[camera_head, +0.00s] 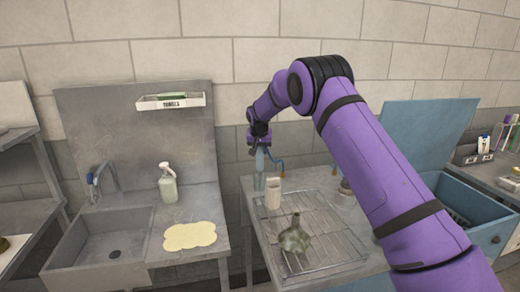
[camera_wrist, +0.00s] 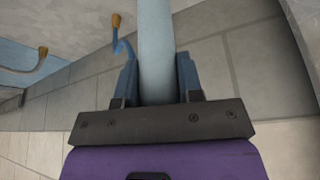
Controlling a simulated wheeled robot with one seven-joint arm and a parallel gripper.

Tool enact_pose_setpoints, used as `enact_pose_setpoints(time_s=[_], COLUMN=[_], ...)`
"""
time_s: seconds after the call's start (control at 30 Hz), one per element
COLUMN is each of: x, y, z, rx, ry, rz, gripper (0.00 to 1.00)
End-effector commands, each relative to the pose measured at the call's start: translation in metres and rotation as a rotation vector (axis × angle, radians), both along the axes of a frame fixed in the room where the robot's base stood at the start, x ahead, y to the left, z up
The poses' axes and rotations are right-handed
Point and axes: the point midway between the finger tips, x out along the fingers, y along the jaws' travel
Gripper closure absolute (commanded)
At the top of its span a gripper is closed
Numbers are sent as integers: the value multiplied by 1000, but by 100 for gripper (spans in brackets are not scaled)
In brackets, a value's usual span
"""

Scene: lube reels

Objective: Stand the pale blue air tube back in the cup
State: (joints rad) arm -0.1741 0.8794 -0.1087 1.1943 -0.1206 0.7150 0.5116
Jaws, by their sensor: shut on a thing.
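The pale blue air tube (camera_head: 260,172) hangs roughly upright below my gripper (camera_head: 259,147). In the wrist view my gripper (camera_wrist: 158,78) is shut on the tube (camera_wrist: 156,35), with one blue finger on each side of it. A whitish cup (camera_head: 273,194) stands on the wire rack. The tube's lower end shows at the cup's left, near its rim height, and seems to be outside it. I cannot tell the depth between them. The cup does not show clearly in the wrist view.
The wire rack (camera_head: 331,251) covers the bench, with a grey-green flask-like vessel (camera_head: 294,238) in front of the cup. A blue tap with an orange tip (camera_head: 280,164) is close to the tube's right.

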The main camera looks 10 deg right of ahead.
Motion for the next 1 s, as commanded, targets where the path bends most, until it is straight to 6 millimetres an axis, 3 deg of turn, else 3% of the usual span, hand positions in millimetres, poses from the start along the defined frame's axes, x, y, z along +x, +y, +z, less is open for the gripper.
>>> enact_pose_setpoints(time_s=[0.37,0.4,0.53,0.83,1.0], x=[0,0,0,-1,-6], y=[0,0,0,0,2], z=[-6,-7,-6,-5,11], rx=[0,0,0,0,0], ry=[0,0,0,0,-2], rz=[0,0,0,0,0], gripper=[100,64,36,36,36])
